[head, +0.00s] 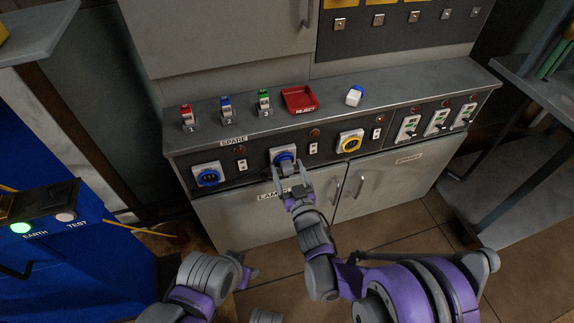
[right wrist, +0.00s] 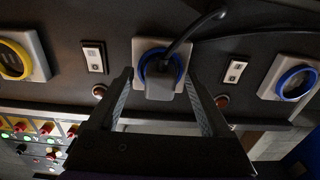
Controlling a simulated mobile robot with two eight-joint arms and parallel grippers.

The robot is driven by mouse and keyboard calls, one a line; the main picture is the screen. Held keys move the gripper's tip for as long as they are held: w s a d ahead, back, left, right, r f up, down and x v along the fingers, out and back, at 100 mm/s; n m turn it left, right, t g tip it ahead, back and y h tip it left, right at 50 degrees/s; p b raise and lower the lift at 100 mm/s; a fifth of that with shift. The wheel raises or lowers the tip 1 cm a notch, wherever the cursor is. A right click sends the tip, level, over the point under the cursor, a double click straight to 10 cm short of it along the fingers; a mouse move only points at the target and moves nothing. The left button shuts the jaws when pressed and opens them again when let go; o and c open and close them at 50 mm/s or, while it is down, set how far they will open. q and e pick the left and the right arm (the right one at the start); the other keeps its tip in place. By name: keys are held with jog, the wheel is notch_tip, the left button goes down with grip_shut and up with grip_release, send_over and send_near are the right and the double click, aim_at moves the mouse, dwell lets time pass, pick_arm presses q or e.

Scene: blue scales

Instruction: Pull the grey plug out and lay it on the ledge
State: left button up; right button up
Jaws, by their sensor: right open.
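The grey plug (right wrist: 162,82) sits in the middle blue-ringed socket (right wrist: 150,48), with a black cable running from it up and to the right in the right wrist view. In the head view the plug (head: 286,168) shows small at the blue socket (head: 276,154). My right gripper (head: 291,181) is open, its fingers pointing at the socket panel. In the right wrist view its fingers (right wrist: 158,92) stand on either side of the plug, with gaps between. The ledge (head: 325,117) is the grey top above the sockets. My left gripper is not in view; only part of that arm shows.
On the ledge stand red (head: 187,117), blue (head: 226,107) and green (head: 264,101) numbered items, a red tray (head: 300,99) and a white-and-blue item (head: 355,95). A yellow socket (head: 350,143) and another blue socket (head: 207,176) flank the plug. Bare ledge shows between the items and toward the right.

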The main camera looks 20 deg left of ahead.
aim_at(289, 173)
dwell(0.3)
grip_shut()
dwell(0.3)
jog(key=shift+b+v, duration=1.2)
jog(key=shift+v, duration=1.8)
